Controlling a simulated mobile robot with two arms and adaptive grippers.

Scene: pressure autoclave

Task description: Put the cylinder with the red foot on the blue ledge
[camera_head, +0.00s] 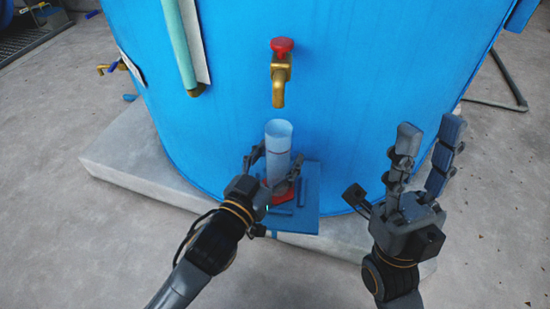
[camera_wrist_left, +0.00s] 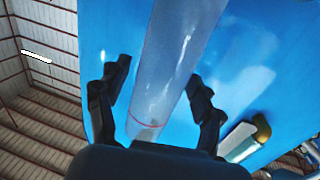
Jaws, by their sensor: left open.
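The clear cylinder (camera_head: 279,150) stands upright in the head view, with its red foot (camera_head: 262,197) low down, partly hidden by my left gripper. It appears to stand on the blue ledge (camera_head: 305,212), under the brass tap. My left gripper (camera_head: 270,165) is open, with one finger on each side of the cylinder. In the left wrist view the cylinder (camera_wrist_left: 170,70) passes between the open fingers (camera_wrist_left: 152,95), and gaps show beside it. My right gripper (camera_head: 422,150) is open and empty, to the right of the ledge.
A brass tap (camera_head: 279,85) with a red handle (camera_head: 282,45) sticks out of the big blue tank (camera_head: 360,90) just above the cylinder. A concrete plinth (camera_head: 130,160) runs under the tank. A green and white pipe (camera_head: 182,45) stands at the upper left.

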